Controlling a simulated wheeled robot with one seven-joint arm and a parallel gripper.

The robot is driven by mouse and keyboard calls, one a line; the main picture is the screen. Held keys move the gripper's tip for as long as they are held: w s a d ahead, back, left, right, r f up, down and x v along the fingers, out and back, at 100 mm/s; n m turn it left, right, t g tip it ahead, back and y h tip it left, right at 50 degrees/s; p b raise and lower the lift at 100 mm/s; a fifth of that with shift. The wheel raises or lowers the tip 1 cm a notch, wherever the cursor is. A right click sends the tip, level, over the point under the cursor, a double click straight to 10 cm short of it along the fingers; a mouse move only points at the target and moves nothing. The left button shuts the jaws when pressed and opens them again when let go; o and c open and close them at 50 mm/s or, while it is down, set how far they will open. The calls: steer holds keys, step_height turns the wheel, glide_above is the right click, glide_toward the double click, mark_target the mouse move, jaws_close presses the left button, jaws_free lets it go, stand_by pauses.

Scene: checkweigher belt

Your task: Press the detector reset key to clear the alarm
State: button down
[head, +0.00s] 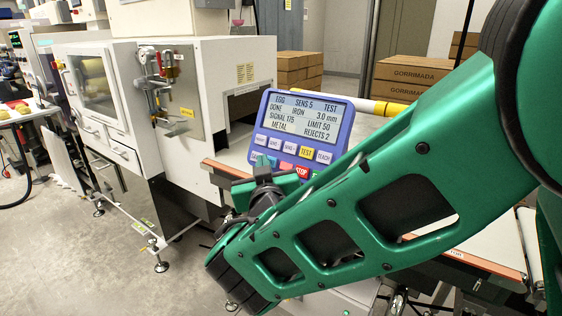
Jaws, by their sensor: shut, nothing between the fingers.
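The blue detector panel (303,136) stands in the middle of the head view, its lit screen (302,118) facing me. The screen reads "SIGNAL 175", "LIMIT 50", "METAL" and "REJECTS 2". Rows of keys lie below the screen, among them a yellow TEST key (306,152) and a red STOP key (302,171). I cannot make out a key labelled reset; part of the bottom row is hidden. My gripper (265,165) is shut and empty, in front of the panel's lower left. Whether it touches a key cannot be told.
A white machine housing (205,75) with a tunnel opening stands behind and left of the panel. The conveyor (470,262) runs behind my green arm, which hides much of it. Cardboard boxes (410,85) are stacked at the back. Grey floor (75,250) is open at the left.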

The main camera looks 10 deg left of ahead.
steer(key=shift+w+d+f, duration=0.15)
steer(key=shift+w+f, duration=0.05)
steer(key=shift+w+d+f, duration=0.15)
steer(key=shift+w, duration=0.2)
stand_by(1.2)
steer(key=shift+s, duration=0.1)
steer(key=shift+s+a+r, duration=0.3)
steer(key=shift+s+r, duration=0.1)
steer(key=shift+s, duration=0.2)
steer(key=shift+s, duration=0.1)
steer(key=shift+s+a+r, duration=0.3)
steer(key=shift+s+r, duration=0.05)
steer(key=shift+s, duration=0.3)
steer(key=shift+s+a+r, duration=0.25)
steer(key=shift+s+r, duration=0.15)
steer(key=shift+s, duration=0.3)
steer(key=shift+s+a+r, duration=0.3)
steer(key=shift+s+r, duration=0.05)
steer(key=shift+s, duration=0.3)
steer(key=shift+s, duration=0.1)
